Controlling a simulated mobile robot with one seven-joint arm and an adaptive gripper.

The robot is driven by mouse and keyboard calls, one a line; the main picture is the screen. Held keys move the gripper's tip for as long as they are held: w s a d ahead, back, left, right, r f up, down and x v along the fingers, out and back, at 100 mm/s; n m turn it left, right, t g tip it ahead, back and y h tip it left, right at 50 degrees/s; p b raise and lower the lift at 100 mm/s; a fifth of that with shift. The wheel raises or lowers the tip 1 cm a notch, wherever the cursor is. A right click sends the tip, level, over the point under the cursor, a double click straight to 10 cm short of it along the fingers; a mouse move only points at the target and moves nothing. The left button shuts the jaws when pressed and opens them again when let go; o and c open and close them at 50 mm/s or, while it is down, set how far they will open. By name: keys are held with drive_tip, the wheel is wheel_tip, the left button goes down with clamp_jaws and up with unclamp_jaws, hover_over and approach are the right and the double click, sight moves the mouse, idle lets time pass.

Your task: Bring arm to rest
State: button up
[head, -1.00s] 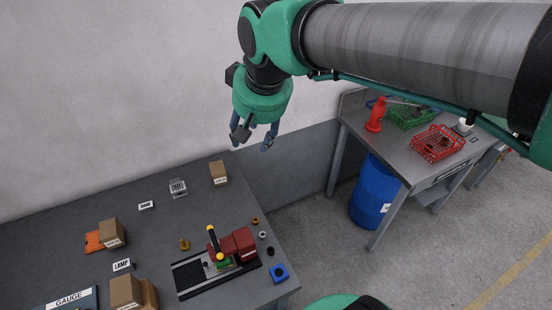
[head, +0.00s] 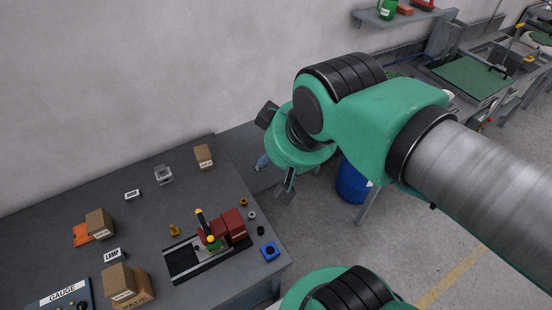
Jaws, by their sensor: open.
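My gripper (head: 279,178) hangs at the end of my green and grey arm, just beyond the right edge of the dark grey workbench (head: 70,215). Its fingers point downward and are apart, with nothing seen between them. The wrist partly hides the fingers. My arm reaches in from the right and covers much of the second table behind it.
A blue barrel (head: 352,183) stands on the floor behind my arm. Floor at the lower right (head: 480,240) is clear.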

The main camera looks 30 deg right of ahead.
wheel_tip(320, 180, down, 12)
drive_tip(key=b, duration=1.1)
drive_tip(key=shift+r+b, duration=0.2)
drive_tip(key=shift+b, duration=0.15)
